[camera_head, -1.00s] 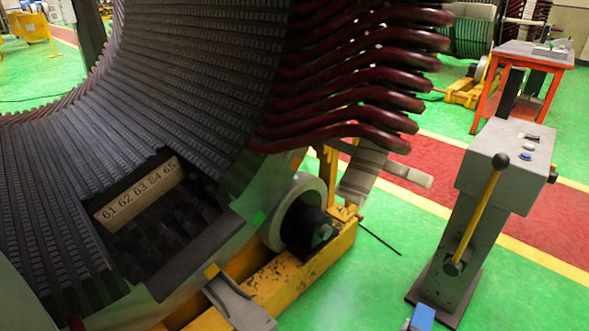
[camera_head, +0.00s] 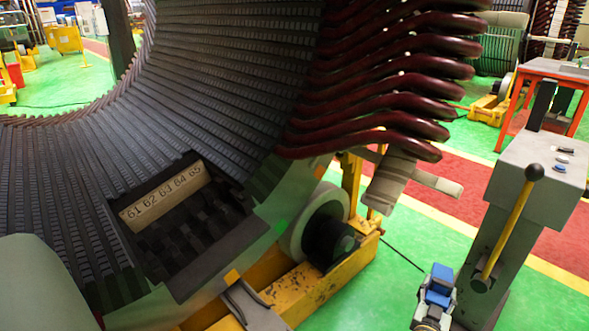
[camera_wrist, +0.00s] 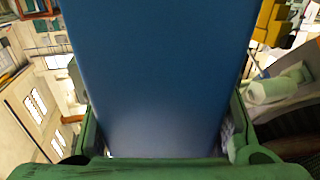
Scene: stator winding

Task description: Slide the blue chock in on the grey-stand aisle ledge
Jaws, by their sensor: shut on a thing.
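The blue chock (camera_head: 438,287) is held upright in my gripper (camera_head: 434,312) at the bottom right of the head view. In the wrist view the chock (camera_wrist: 160,70) fills the middle, between the green finger parts of my gripper. The gripper is shut on it. The grey stand (camera_head: 530,190), with a yellow lever and black knob, is just to the right of the gripper. I cannot tell for certain which surface is the aisle ledge. The chock appears in front of the green floor, apart from the stator (camera_head: 200,80) and its roller.
The stator's slotted bore has a window with a number plate (camera_head: 163,195). A black roller (camera_head: 328,240) sits on a yellow cradle (camera_head: 300,296). Red coil ends (camera_head: 400,100) jut out above. A red-orange table (camera_head: 545,70) stands behind.

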